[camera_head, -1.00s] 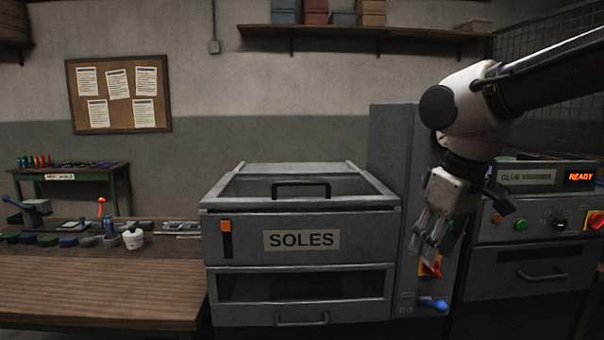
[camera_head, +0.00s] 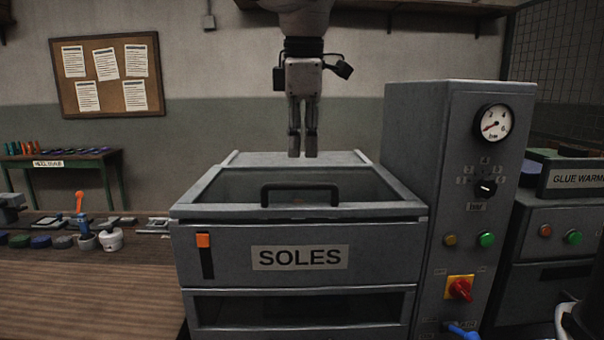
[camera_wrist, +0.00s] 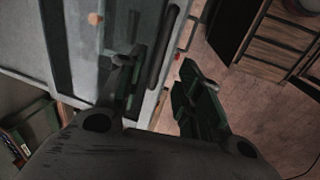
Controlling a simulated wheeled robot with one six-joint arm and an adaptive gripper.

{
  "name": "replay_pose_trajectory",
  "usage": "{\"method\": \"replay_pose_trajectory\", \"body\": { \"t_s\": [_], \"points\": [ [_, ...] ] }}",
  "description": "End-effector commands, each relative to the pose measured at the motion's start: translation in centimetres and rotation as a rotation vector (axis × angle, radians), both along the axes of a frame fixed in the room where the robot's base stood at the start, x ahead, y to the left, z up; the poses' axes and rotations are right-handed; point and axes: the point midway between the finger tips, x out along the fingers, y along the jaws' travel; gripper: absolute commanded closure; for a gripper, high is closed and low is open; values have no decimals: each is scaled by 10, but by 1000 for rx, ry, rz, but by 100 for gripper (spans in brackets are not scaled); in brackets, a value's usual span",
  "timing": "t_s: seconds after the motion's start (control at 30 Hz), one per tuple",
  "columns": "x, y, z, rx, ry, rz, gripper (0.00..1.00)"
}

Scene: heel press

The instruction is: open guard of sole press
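The sole press (camera_head: 193,262), labelled SOLES, is a grey cabinet. On top is its guard (camera_head: 378,209), a grey frame around a see-through or open middle, lying down flat. The guard's black handle (camera_head: 300,187) stands near the front edge; it also shows in the wrist view as a dark bar (camera_wrist: 163,48). My gripper (camera_head: 303,155) points down above and behind the handle, apart from it. In the wrist view my gripper (camera_wrist: 158,76) has a clear gap between its fingers, with nothing held.
Right of the press stands a grey control column (camera_head: 411,150) with a gauge (camera_head: 494,124), buttons and a red switch (camera_head: 460,289). A glue warmer (camera_head: 578,178) is farther right. A wooden bench (camera_head: 85,300) with small tools is at left.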

Motion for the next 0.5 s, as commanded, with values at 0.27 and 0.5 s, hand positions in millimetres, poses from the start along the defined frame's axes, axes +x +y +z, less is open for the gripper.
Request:
{"method": "replay_pose_trajectory", "body": {
  "t_s": [0.27,0.5],
  "points": [
    [3,-2,-23,-13,7,30,65],
    [11,-2,-61,-12,5,29,65]
  ]
}}
